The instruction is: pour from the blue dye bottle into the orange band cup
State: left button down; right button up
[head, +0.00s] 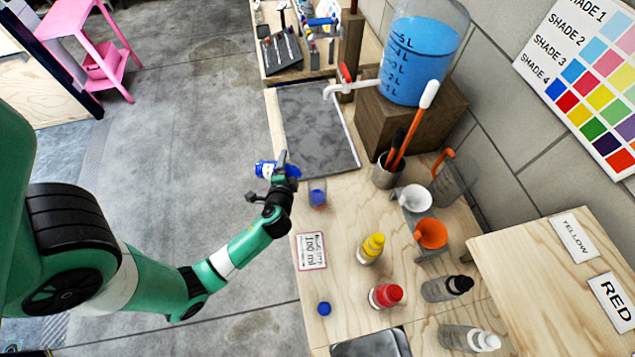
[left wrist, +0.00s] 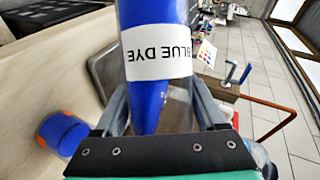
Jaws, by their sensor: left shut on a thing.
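My left gripper (head: 281,172) is shut on the blue dye bottle (head: 264,169), which looks tipped well over in the head view. In the left wrist view the bottle (left wrist: 155,25) shows its white "BLUE DYE" label between my fingers (left wrist: 172,110). The orange band cup (head: 317,194) stands on the table just right of and below the gripper in the head view. The cup (left wrist: 62,134) also shows at the left of the wrist view, with blue in it and orange at its edges. No stream of dye is visible. My right gripper is not in view.
A loose blue cap (head: 323,308) lies near the table's front left. Yellow (head: 370,248) and red (head: 386,295) bottles stand right of the "100 ml" card (head: 311,251). A grey tray (head: 316,130) lies behind the cup, below the water tank's tap (head: 350,86).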

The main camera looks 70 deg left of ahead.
pick_arm(q)
jog(key=shift+w+r+m, duration=0.15)
jog(key=shift+r+m, duration=0.15)
jog(key=shift+r, duration=0.1)
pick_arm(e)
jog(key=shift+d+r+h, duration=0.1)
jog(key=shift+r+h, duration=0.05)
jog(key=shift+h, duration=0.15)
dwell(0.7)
pick_arm(q)
jog(key=shift+w+d+r+m+y+p, duration=0.15)
jog(key=shift+r+m+y+p, duration=0.3)
jog(key=shift+p, duration=0.45)
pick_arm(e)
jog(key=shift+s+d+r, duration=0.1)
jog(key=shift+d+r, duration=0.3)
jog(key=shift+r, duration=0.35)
